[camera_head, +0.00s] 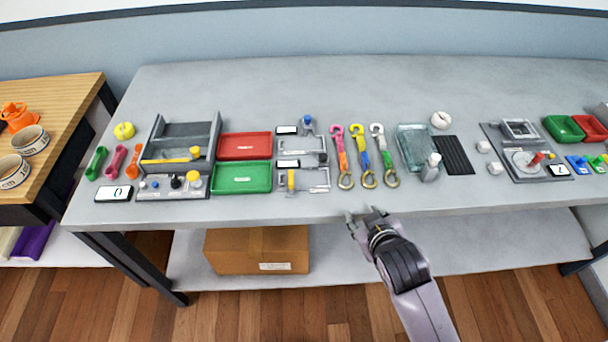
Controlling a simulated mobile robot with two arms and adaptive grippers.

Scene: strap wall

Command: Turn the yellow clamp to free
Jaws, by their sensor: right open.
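The yellow clamp (291,181) shows as a small upright yellow lever on the left part of a grey metal frame (318,187), near the front middle of the table. A matching frame (312,145) with a blue-topped clamp (307,124) lies just behind it. My right gripper (364,211) is open and empty at the table's front edge, to the right of the yellow clamp and nearer to me. It touches neither clamp. My left gripper is not in view.
A green tray (242,190) and a red tray (245,155) lie left of the frames. Several coloured straps with hooks, such as a yellow-blue one (362,150), lie to the right. The front strip of the grey table (250,212) is clear. A cardboard box (257,250) stands below.

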